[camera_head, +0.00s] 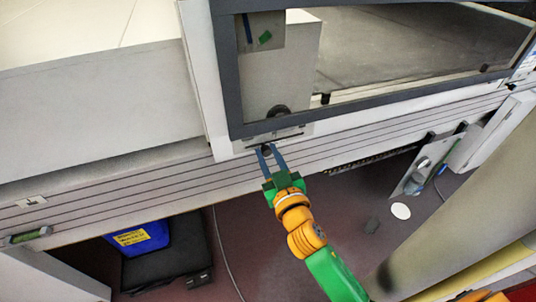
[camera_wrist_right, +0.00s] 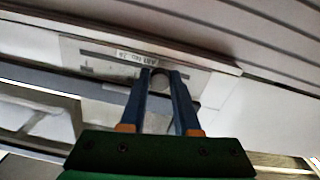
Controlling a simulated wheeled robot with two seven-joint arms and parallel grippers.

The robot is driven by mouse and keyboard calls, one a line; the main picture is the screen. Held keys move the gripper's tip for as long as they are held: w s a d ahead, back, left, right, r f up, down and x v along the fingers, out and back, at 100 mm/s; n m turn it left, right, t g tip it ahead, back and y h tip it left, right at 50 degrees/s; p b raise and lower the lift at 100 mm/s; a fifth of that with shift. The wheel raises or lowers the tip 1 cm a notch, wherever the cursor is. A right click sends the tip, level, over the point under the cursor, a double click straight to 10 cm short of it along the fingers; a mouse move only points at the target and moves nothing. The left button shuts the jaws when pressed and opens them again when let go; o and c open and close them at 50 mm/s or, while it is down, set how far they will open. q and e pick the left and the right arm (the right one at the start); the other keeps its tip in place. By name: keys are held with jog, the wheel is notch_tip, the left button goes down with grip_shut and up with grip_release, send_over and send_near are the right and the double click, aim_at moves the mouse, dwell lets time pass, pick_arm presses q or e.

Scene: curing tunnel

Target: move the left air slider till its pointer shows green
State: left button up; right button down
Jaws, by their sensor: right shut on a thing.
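A pale slider plate (camera_head: 272,138) with a dark slot is on the ledge below the framed window. Its small dark knob (camera_head: 266,151) sits between the fingertips of my right gripper (camera_head: 269,149), which is shut on it. In the right wrist view, the blue fingers (camera_wrist_right: 160,76) close around the round knob (camera_wrist_right: 159,84), in front of the plate (camera_wrist_right: 105,62) with its slot and small printed label. The label is too blurred to read surely. I cannot make out the pointer or its colour. My left gripper is not in view.
A dark-framed window (camera_head: 229,70) stands above the ledge. A metal panel with a round fitting (camera_head: 421,164) is at the right. A green-handled fitting (camera_head: 28,236) is at the far left. A blue box (camera_head: 140,240) with a yellow label is below. A white disc (camera_head: 401,211) lies on the floor.

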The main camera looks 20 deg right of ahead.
jog(key=d, duration=0.3)
jog(key=shift+d+p, duration=0.3)
jog(key=shift+p, duration=0.1)
jog(key=c, duration=0.6)
grip_release()
jog(key=shift+a, duration=0.1)
jog(key=b, duration=0.1)
send_near(276, 140)
jog(key=shift+s, duration=0.7)
